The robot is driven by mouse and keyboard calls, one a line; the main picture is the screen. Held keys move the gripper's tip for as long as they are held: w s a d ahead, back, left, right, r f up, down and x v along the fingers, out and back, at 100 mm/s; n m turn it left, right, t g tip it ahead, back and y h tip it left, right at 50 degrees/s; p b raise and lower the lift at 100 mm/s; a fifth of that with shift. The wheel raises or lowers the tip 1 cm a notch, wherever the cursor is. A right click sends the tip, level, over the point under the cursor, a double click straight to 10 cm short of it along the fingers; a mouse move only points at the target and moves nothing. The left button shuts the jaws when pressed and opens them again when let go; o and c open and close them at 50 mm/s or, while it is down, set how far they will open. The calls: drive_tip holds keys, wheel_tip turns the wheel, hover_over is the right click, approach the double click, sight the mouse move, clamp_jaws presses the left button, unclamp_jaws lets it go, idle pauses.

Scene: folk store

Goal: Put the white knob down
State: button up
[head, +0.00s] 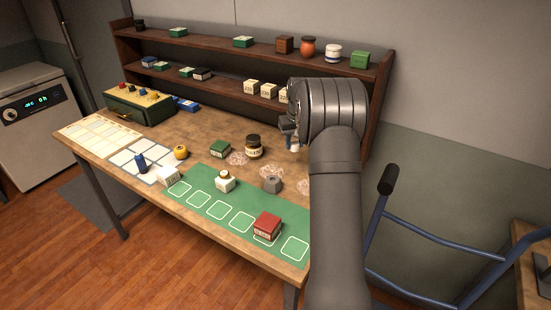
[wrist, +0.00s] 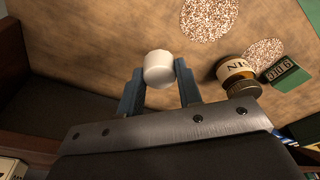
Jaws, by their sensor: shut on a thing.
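The white knob (wrist: 158,68) is a small white cylinder held between the two blue-grey fingers of my gripper (wrist: 160,82) in the wrist view. In the head view, my gripper (head: 292,138) is partly hidden by my arm, and a small part of the white knob (head: 294,147) shows under it. The gripper is over the back right of the wooden table (head: 215,138), near the shelf. I cannot tell whether the knob touches the table top.
A dark jar (head: 254,147) and a green box (head: 220,149) stand left of my gripper. Speckled round patches (head: 238,158) lie on the table. A grey block (head: 272,184) is nearer the front. The green mat (head: 222,208) holds a red box (head: 267,226). The shelf (head: 225,82) rises behind.

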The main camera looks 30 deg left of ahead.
hover_over(275, 163)
wheel_tip(275, 163, down, 4)
drive_tip(key=shift+s+d+f, duration=0.1)
drive_tip(key=shift+s+f, duration=0.05)
drive_tip(key=shift+f, duration=2.2)
drive_tip(key=shift+f, duration=0.15)
drive_tip(key=o, duration=0.9)
drive_tip(key=shift+o, duration=0.2)
wheel_tip(275, 163, up, 12)
drive_tip(key=s+d, duration=0.1)
drive_tip(key=shift+s, duration=0.2)
